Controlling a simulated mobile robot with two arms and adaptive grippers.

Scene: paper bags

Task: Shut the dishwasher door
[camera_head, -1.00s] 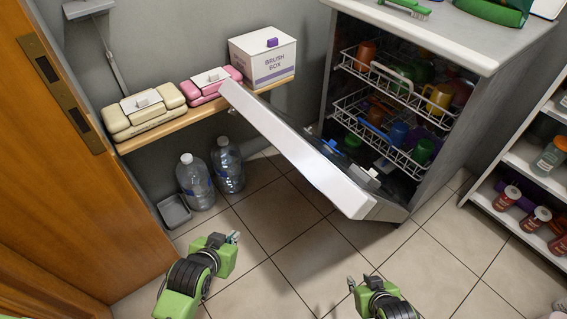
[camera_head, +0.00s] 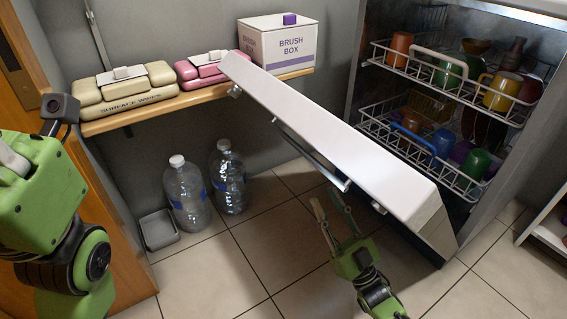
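The dishwasher door (camera_head: 340,133) hangs partly open, tilted, its white top edge running from the shelf side down to the right. A bar handle (camera_head: 312,156) shows along its outer face. The dishwasher (camera_head: 352,70) stands at the right, its racks in view. My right gripper (camera_head: 333,210) is open, its two fingers apart just below and outside the door, near the handle's lower end. It appears empty; I cannot tell if it touches the door. My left arm is large at the left edge; its fingers are not clearly visible.
The upper rack (camera_head: 440,72) and lower rack (camera_head: 415,152) hold several cups and sit inside the dishwasher. A wooden shelf (camera_head: 197,101) with wipe packs and a brush box (camera_head: 279,45) is close to the door's far end. Two water bottles (camera_head: 187,192) (camera_head: 228,180) stand below. The tiled floor in front is clear.

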